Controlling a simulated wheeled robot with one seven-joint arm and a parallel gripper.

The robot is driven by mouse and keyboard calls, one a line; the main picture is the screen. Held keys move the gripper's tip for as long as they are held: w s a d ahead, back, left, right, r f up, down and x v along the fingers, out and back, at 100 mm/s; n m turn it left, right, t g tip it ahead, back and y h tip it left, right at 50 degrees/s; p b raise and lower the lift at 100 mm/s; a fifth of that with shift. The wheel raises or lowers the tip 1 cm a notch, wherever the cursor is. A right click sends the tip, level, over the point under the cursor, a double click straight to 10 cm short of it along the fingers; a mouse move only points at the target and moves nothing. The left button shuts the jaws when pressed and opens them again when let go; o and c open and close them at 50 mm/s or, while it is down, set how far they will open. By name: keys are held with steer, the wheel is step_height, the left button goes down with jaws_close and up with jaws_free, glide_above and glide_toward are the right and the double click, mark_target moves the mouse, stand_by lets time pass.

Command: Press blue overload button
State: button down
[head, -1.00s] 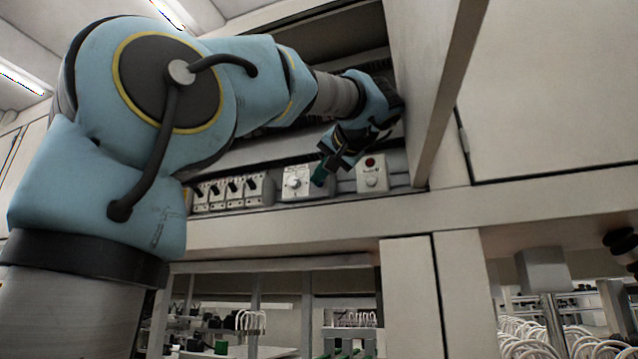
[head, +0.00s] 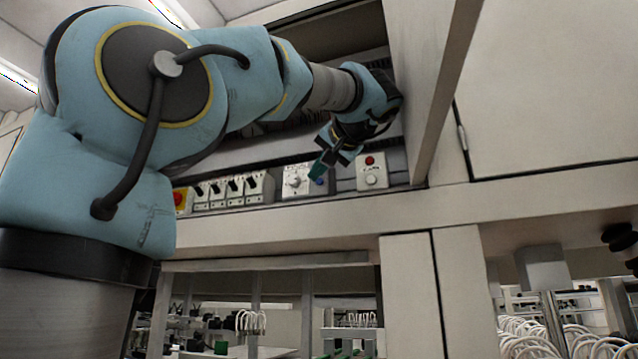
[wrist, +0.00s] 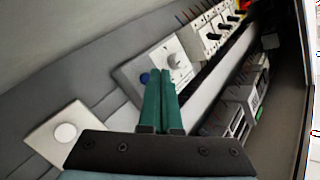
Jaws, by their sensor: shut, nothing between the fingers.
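The blue button (wrist: 145,78) sits on a light control box with a white dial (wrist: 174,60). In the head view the blue button (head: 320,182) shows only partly, beside my fingertips. My gripper (head: 317,172) has green fingers, and these are closed together and empty. In the wrist view my gripper (wrist: 161,74) points at the same box, with its tips just to the side of the button, between it and the dial. I cannot tell whether the tips touch the box.
A box with a red button (head: 370,161) and a white knob stands to the right. A row of black switches (head: 230,188) and a red-and-yellow emergency button (head: 181,199) lie to the left. An open cabinet door (head: 440,90) stands close to the right of my arm.

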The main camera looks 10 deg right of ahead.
steer(key=shift+s, duration=0.1)
steer(key=shift+s+a+b, duration=0.3)
steer(key=shift+s+a, duration=0.1)
steer(key=shift+s, duration=0.3)
steer(key=shift+s+a+b, duration=0.35)
steer(key=shift+s+a, duration=0.05)
steer(key=shift+s, duration=0.3)
steer(key=shift+s+a+b, duration=0.3)
steer(key=shift+s+a, duration=0.1)
steer(key=shift+s, duration=0.3)
